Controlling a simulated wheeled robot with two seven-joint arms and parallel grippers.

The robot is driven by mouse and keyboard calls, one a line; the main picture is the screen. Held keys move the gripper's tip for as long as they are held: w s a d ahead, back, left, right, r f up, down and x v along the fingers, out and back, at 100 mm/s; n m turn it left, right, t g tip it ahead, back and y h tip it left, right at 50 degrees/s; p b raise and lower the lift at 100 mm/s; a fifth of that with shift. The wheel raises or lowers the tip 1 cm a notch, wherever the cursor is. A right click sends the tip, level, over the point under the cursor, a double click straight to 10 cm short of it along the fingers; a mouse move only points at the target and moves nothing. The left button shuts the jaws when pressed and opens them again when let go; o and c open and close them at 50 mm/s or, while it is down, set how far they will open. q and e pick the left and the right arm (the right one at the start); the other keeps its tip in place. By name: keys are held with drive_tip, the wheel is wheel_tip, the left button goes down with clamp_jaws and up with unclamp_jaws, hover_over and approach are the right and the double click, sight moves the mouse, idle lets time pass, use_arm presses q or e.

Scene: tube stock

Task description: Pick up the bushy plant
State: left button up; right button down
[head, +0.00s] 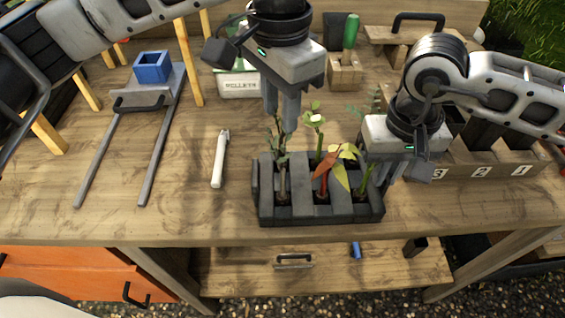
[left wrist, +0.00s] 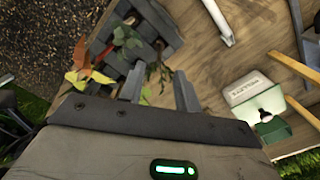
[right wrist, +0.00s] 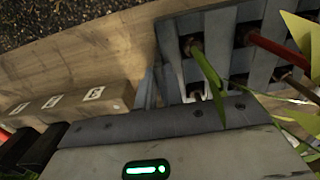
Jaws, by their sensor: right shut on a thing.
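The black planting tray (head: 313,214) stands near the table's front edge and holds several plants in its slots. The leafy dark green plant (head: 280,160), which looks like the bushy one, stands upright in the leftmost slot. My left gripper (head: 282,118) points down just above it. In the left wrist view its fingers (left wrist: 158,92) are apart, with the plant (left wrist: 158,68) beyond the gap and nothing held. My right gripper (head: 393,172) is at the tray's right end. In the right wrist view its fingers (right wrist: 160,88) close on the tray's end wall.
Beside the bushy plant stand a white-flowered stem (head: 316,122), a red-leaved plant (head: 323,168) and a yellow-leaved one (head: 342,170). A white tube (head: 220,160) lies left of the tray. A numbered wooden rack (head: 480,170) stands right. The table's left front is clear.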

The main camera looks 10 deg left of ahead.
sight(281, 134)
use_arm(q)
wheel_tip(281, 134, down, 8)
drive_tip(key=shift+f, duration=0.25)
clamp_jaws()
